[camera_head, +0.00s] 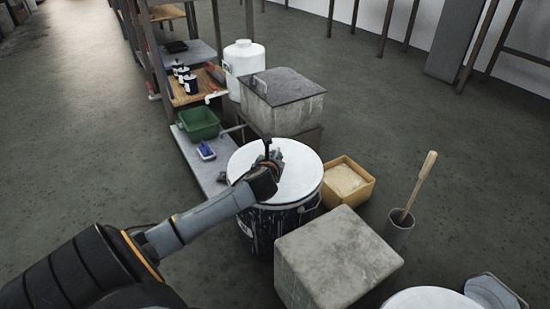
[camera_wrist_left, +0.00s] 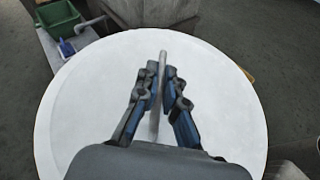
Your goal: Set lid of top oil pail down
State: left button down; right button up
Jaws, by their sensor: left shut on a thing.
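A dark blue pail (camera_head: 262,225) with pale drips down its side stands in the middle of the head view. A round white lid (camera_head: 300,178) lies over its top and looks level. I cannot tell whether it rests fully on the rim. My left gripper (camera_head: 268,155) is over the lid. In the left wrist view the white lid (camera_wrist_left: 85,110) fills most of the picture, and the left gripper (camera_wrist_left: 160,82) is shut on its thin upright grey handle (camera_wrist_left: 162,65). My right gripper is not in view.
A grey block (camera_head: 335,255) stands close in front of the pail. A yellow box (camera_head: 350,180) and a grey cup with a wooden-handled tool (camera_head: 399,222) are at the right. A green bin (camera_head: 198,123) and a lidded grey box (camera_head: 283,100) are behind. Open floor lies further right.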

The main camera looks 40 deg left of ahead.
pick_arm(q)
jog(key=shift+f, duration=0.5)
dwell(0.3)
jog(key=c, duration=1.4)
grip_release()
jog(key=shift+f, duration=0.1)
